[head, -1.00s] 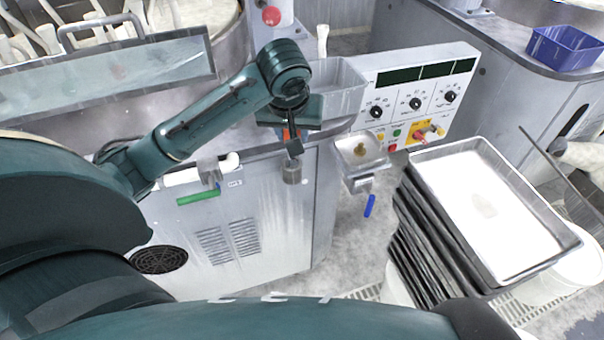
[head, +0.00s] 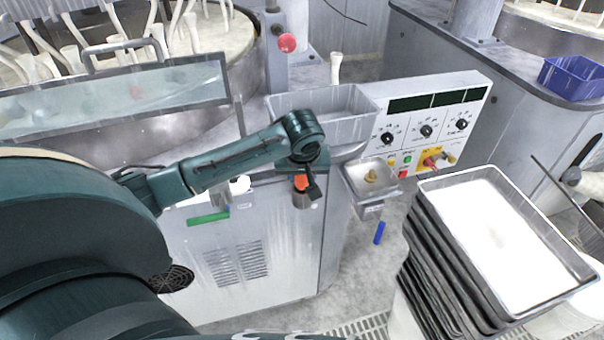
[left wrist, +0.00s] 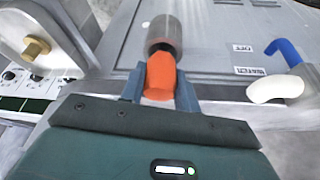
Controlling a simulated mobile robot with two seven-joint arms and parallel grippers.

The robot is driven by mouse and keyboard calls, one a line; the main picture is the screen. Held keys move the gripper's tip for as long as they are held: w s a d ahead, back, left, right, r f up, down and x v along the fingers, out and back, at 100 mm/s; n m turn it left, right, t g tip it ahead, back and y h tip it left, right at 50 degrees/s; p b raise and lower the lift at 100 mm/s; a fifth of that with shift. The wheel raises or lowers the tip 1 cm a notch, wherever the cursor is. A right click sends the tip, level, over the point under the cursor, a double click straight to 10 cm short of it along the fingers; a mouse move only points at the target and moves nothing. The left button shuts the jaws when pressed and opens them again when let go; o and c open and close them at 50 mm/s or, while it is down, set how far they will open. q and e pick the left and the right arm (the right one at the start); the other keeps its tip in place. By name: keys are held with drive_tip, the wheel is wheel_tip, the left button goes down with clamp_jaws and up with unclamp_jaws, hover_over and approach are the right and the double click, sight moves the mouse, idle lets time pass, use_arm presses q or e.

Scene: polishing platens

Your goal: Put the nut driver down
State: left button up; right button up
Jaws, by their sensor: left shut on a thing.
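The nut driver shows as an orange handle (head: 301,182), partly covered by my left gripper (head: 303,175) in the head view. In the left wrist view the handle (left wrist: 160,78) lies between the two fingers of my left gripper (left wrist: 160,88), which is shut on it. A grey metal cylindrical holder (head: 303,200) is at the front of the machine cabinet. The far end of the handle meets the mouth of the holder (left wrist: 164,33), and the driver's shaft is hidden. My right gripper is not in view.
A small metal tray (head: 371,176) and a control panel (head: 428,125) are to the right. A stack of dark trays (head: 425,265) stands at the lower right. A grey bin (head: 330,105) sits behind my gripper.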

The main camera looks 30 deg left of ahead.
use_arm(q)
drive_tip(key=shift+f, duration=0.15)
drive_tip(key=o, duration=1)
drive_tip(key=v, duration=1.2)
drive_tip(key=s+d+f+m+t+h, duration=0.1)
drive_tip(key=d+f+m+h, duration=0.15)
drive_tip(key=d+f, duration=0.4)
drive_tip(key=s+d+f+m+t+h, duration=0.1)
drive_tip(key=d+f+m+h, duration=0.2)
drive_tip(key=f, duration=0.7)
drive_tip(key=s+d+f+m+t, duration=0.2)
drive_tip(key=s+f+m+t, duration=0.2)
drive_tip(key=s+f, duration=0.5)
drive_tip(key=s, duration=0.5)
drive_tip(key=shift+d+f, duration=0.25)
drive_tip(key=shift+f, duration=0.15)
